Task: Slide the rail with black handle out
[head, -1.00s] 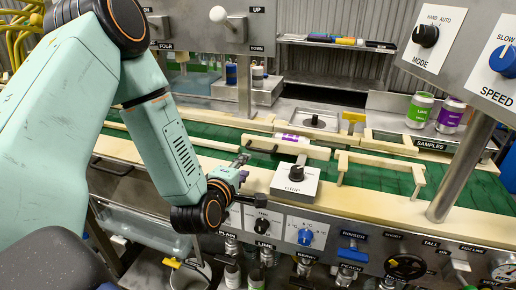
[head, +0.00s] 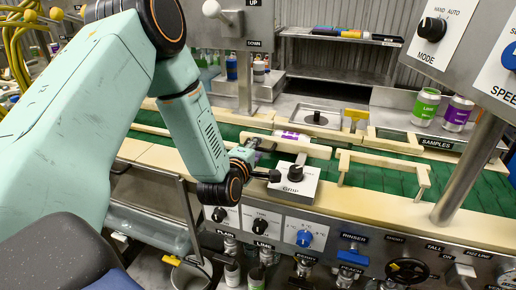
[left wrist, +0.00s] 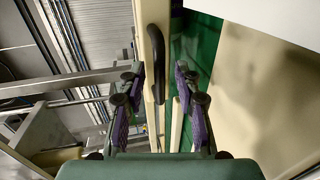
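The cream rail (head: 305,149) spans the green belt near the middle of the head view, behind the GRIP box. In the left wrist view, the cream rail (left wrist: 146,22) runs upright, with its black handle (left wrist: 155,58) curving along its side. My left gripper (head: 250,152) is at the rail's left end and hides most of the handle in the head view. In the left wrist view my left gripper (left wrist: 159,90) is open, its purple-padded fingers on either side of the handle's line, with a gap to each. My right gripper is not in view.
The GRIP box (head: 295,182) with a black knob stands close to the right of my left gripper. Another cream rail (head: 385,163) lies to the right over the green belt (head: 375,180). Green and purple cans (head: 426,105) stand at the back right. A metal post (head: 465,170) rises at the right.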

